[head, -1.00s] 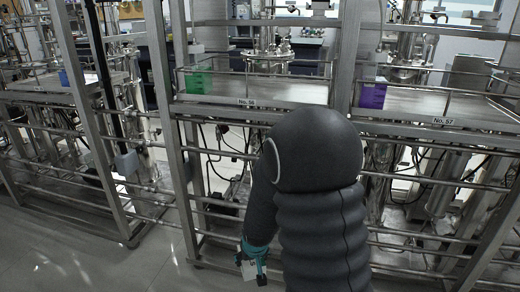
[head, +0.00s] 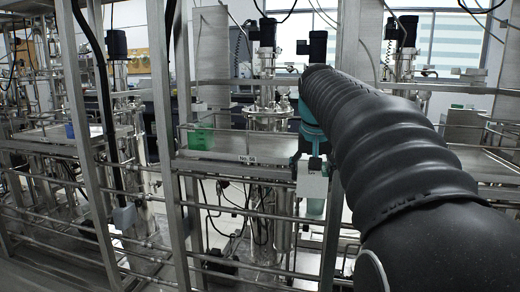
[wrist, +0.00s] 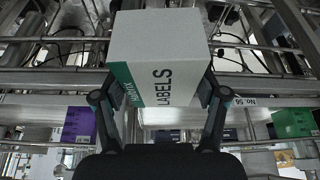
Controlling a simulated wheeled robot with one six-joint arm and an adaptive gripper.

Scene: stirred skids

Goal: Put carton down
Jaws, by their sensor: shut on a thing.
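The carton is a white box with a green side and the word LABELS; it fills the upper middle of the wrist view (wrist: 170,55). My gripper (wrist: 165,98) is shut on it, one finger on each side. In the head view my gripper (head: 314,145) points down at the front of the shelving, with the white carton (head: 312,180) below it. The carton is held at about the height of the shelf's front edge. I cannot tell its exact gap to the shelf.
The shelf (head: 228,148) labelled No. 56 has a green box (head: 200,137) at its left and bare room beside it. A purple box (wrist: 80,122) shows in the wrist view. Steel uprights (head: 170,130) and rails frame the shelves. A blue box (head: 70,130) sits farther left.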

